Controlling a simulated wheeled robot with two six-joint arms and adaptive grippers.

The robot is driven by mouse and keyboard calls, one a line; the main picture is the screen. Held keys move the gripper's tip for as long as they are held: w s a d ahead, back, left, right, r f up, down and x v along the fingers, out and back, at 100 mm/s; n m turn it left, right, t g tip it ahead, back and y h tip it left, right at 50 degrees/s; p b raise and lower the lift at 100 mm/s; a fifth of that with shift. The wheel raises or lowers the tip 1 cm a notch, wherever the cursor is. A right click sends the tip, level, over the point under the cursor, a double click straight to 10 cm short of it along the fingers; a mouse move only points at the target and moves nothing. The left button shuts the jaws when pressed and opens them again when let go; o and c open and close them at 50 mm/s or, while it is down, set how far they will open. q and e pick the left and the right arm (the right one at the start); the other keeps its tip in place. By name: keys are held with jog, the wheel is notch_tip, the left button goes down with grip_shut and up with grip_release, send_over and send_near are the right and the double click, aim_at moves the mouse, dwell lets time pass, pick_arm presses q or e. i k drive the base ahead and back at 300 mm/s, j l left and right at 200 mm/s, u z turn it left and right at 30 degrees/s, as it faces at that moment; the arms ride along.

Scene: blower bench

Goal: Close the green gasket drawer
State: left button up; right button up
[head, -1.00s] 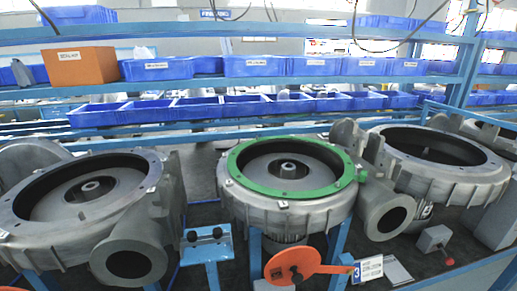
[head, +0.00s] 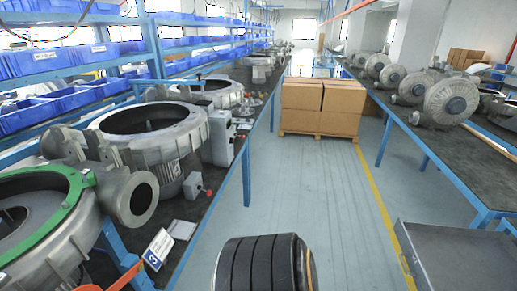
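No green drawer shows in the head view. A green ring gasket (head: 45,226) lies on top of a grey blower housing (head: 83,232) at the lower left, cut off by the picture edge. A grey open-topped metal box or tray (head: 455,262) shows at the lower right; I cannot tell whether it is a drawer. Neither of my grippers is in view.
The left bench (head: 214,213) carries several blower housings, with blue bins (head: 60,60) on shelves above. The right bench (head: 440,145) carries several blowers.

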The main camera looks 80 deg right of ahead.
aim_at(438, 257)
jog(key=z, duration=4.25)
